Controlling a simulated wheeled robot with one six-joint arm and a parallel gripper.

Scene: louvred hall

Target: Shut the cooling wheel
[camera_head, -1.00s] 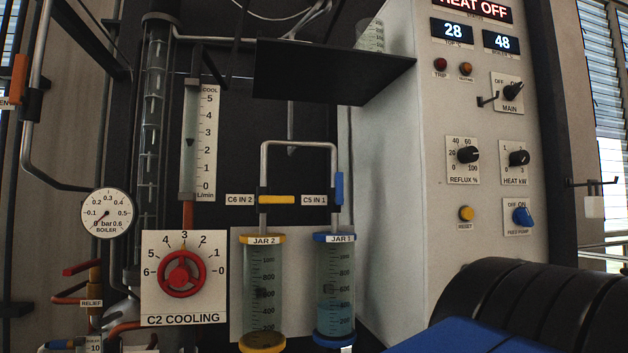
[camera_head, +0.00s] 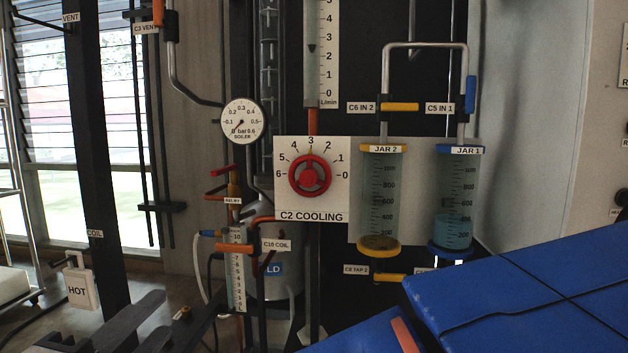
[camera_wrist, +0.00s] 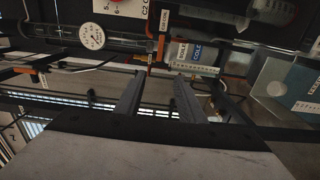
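The cooling wheel (camera_head: 310,175) is a red round handwheel on a white plate (camera_head: 285,205) marked 0 to 6 and labelled C2 COOLING. I cannot tell exactly which mark it is set to. Above it, the cooling flow scale (camera_head: 322,70) has its dark marker between 2 and 3 L/min.
Jar 2 (camera_head: 381,205) and jar 1 (camera_head: 457,200) stand right of the wheel. The boiler gauge (camera_head: 242,121), red-handled relief valve (camera_head: 232,185) and coil tube (camera_head: 237,275) are to its left.

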